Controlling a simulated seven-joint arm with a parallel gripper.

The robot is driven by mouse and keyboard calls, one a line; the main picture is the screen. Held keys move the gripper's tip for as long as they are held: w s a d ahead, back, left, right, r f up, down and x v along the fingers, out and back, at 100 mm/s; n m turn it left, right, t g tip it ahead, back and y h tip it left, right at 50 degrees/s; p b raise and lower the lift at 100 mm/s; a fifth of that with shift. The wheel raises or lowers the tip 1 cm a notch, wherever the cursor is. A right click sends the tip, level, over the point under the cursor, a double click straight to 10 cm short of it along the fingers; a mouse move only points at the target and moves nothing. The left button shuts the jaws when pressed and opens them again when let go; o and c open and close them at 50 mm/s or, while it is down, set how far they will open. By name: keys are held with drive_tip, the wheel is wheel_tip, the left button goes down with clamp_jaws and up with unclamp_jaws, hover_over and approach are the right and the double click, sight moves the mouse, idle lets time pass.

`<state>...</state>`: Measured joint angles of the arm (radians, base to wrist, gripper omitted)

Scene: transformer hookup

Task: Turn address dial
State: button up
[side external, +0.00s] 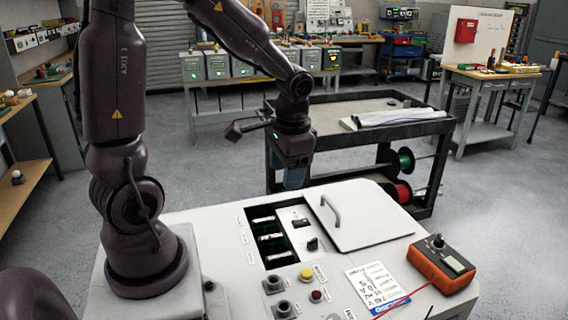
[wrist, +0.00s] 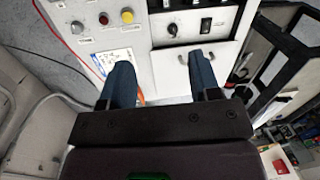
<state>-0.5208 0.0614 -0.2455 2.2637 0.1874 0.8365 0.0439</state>
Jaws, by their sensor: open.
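A small black dial (side external: 313,244) sits on the recessed panel of the white cabinet (side external: 215,222), left of the lid. In the wrist view a dial (wrist: 172,30) shows beyond my fingertips, beside a black rocker-like part (wrist: 205,26). Its pointer setting is too small to read. My gripper (side external: 294,180) hangs above the far side of the cabinet, clear of the panel. In the wrist view my gripper (wrist: 162,75) has its two blue fingers wide apart with nothing between them, and the dial is apart from both.
A white lid with a handle (side external: 331,212) lies right of the panel opening. Yellow (side external: 306,274) and red (side external: 316,296) buttons stand in front. An orange meter (side external: 440,264) with a red lead sits at the right edge, near a printed card (side external: 376,289). A black cart (side external: 440,150) stands behind.

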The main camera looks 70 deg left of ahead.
drive_tip(key=shift+s+d+r, duration=0.4)
drive_tip(key=shift+d+r, duration=0.2)
drive_tip(key=shift+r, duration=0.25)
drive_tip(key=s+d+r+m+t+h, duration=0.1)
drive_tip(key=s+d+r+t, duration=0.5)
drive_tip(key=d+r, duration=0.2)
wheel_tip(320, 180, up, 2)
drive_tip(key=shift+d+r, duration=0.1)
drive_tip(key=shift+d, duration=0.25)
